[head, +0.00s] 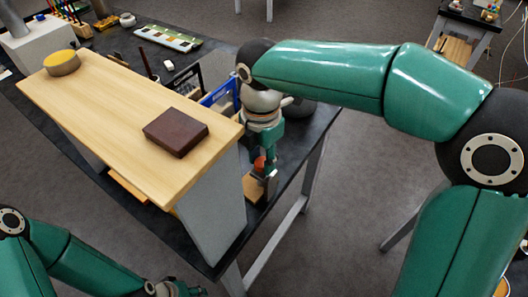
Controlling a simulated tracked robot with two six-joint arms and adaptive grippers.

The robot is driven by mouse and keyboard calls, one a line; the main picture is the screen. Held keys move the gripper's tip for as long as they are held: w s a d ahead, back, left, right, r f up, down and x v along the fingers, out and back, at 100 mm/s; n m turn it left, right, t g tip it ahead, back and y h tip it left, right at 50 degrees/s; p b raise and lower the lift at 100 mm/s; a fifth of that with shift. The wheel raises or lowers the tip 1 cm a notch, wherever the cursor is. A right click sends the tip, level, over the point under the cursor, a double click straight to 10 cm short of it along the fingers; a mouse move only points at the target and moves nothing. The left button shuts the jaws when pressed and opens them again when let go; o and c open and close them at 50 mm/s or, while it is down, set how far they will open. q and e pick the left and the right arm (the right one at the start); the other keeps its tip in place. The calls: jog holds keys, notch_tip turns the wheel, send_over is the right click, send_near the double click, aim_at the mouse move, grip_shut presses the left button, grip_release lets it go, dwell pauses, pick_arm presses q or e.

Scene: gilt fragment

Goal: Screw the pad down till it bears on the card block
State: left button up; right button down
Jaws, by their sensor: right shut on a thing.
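My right gripper (263,158) points down beyond the right end of the raised wooden shelf. It is shut on a small orange-red piece (259,164), which shows only in part between the fingers. Just below is a small dark and metallic part (264,175), close over a light wooden piece (251,188). The shelf end hides some of this spot. I cannot make out the pad or the card block, or whether they touch. My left gripper (180,290) is low at the bottom edge, far from there, and too small and cut off to read.
The wooden shelf (100,98) carries a dark red-brown block (176,132) and a yellow-topped round tin (61,63). A blue frame (221,91) stands behind the shelf, close to my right wrist. The black bench top (318,122) has free room right of the gripper.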

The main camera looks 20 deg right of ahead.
jog(key=m, duration=0.3)
jog(key=shift+r+m+p, duration=0.1)
jog(key=shift+m+p, duration=0.3)
jog(key=m, duration=0.3)
jog(key=shift+w+m+p, duration=0.1)
jog(key=shift+m+p, duration=0.2)
jog(key=m, duration=0.3)
jog(key=shift+m, duration=0.4)
jog(key=m, duration=1)
jog(key=shift+m, duration=0.4)
jog(key=m, duration=0.5)
jog(key=shift+m, duration=0.3)
